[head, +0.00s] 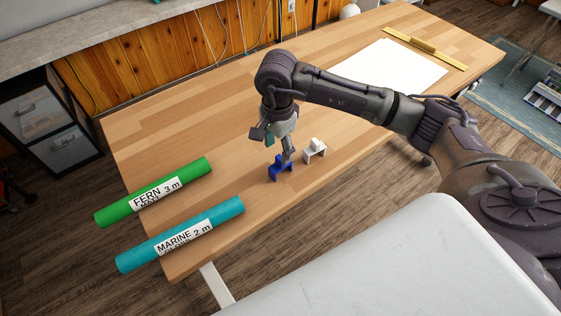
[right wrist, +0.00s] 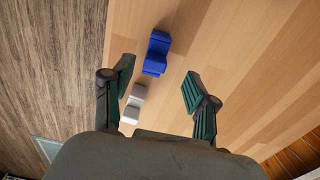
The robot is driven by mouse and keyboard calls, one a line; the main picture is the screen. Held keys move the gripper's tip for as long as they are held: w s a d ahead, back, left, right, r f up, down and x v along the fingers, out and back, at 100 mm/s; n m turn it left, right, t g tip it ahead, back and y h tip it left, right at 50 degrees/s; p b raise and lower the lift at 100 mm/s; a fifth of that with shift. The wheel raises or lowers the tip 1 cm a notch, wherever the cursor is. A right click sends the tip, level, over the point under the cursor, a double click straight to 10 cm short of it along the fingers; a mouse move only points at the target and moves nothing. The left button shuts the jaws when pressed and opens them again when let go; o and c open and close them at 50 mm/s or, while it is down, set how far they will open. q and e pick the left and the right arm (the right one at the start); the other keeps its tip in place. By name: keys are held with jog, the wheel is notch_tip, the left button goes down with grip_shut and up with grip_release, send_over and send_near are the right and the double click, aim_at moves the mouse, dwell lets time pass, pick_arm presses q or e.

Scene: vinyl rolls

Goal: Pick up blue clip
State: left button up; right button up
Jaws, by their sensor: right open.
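The blue clip (head: 279,171) stands on the wooden table near its front edge. It also shows in the right wrist view (right wrist: 157,53), ahead of the fingertips and nearer the left finger. My right gripper (head: 278,151) is open and empty above the blue clip in the head view, with one finger overlapping the clip's upper part; I cannot tell if they touch. My left gripper is not in view.
A white clip (head: 315,151) stands just right of the blue one. A green roll (head: 190,174) and a teal roll (head: 222,214) lie left on the table (head: 160,130). White sheets (head: 400,68) and a yellow bar (head: 425,46) lie at the far right. The table's middle left is clear.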

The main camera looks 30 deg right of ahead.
aim_at(280, 158)
jog(key=shift+f, duration=0.7)
jog(key=shift+s+f+p, duration=0.1)
jog(key=shift+f+p, duration=0.2)
jog(key=shift+p, duration=0.05)
jog(key=f+p, duration=0.1)
jog(key=f, duration=0.2)
jog(key=shift+s+d+f+p, duration=0.15)
jog(key=shift+s+f+p, duration=0.05)
jog(key=shift+f+p, duration=0.15)
jog(key=shift+f, duration=0.5)
jog(key=c, duration=1)
